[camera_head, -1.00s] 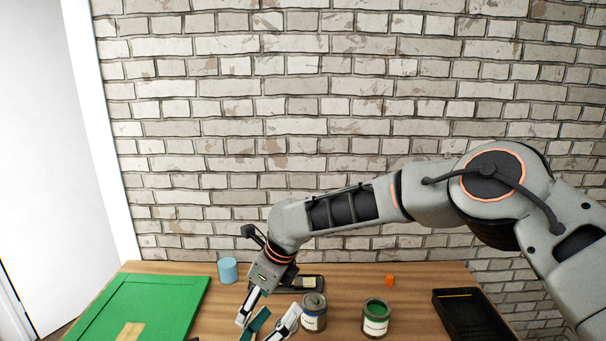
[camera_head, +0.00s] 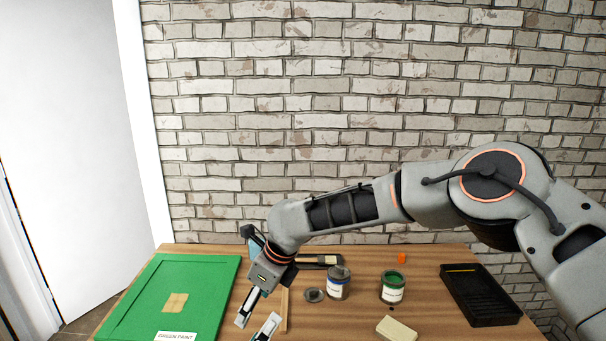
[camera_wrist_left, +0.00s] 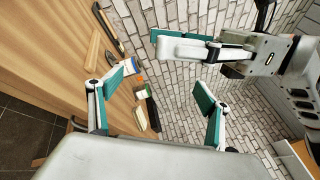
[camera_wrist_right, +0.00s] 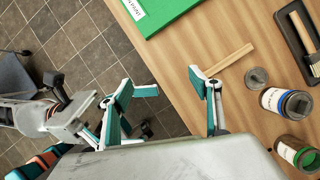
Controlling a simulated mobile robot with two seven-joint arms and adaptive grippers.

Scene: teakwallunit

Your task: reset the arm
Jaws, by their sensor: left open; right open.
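My right arm (camera_head: 345,207) reaches in from the right of the head view, bent down over the table. Its gripper (camera_head: 257,322) hangs at the near part of the table, fingers apart. The right wrist view shows that gripper (camera_wrist_right: 160,88) open and empty, with a wooden stick (camera_wrist_right: 230,60) on the table beyond one finger. My left gripper (camera_wrist_left: 160,95) is open and empty in the left wrist view. It is outside the head view. The right arm's gripper (camera_wrist_left: 200,48) also shows in the left wrist view.
On the table (camera_head: 355,325) are a green board (camera_head: 210,280) at left, a blue-labelled can (camera_head: 338,285), a lid (camera_head: 314,295), a green paint can (camera_head: 392,290), a pale block (camera_head: 397,328), an orange item (camera_head: 402,258) and a black tray (camera_head: 480,296). A brick wall (camera_head: 380,90) stands behind.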

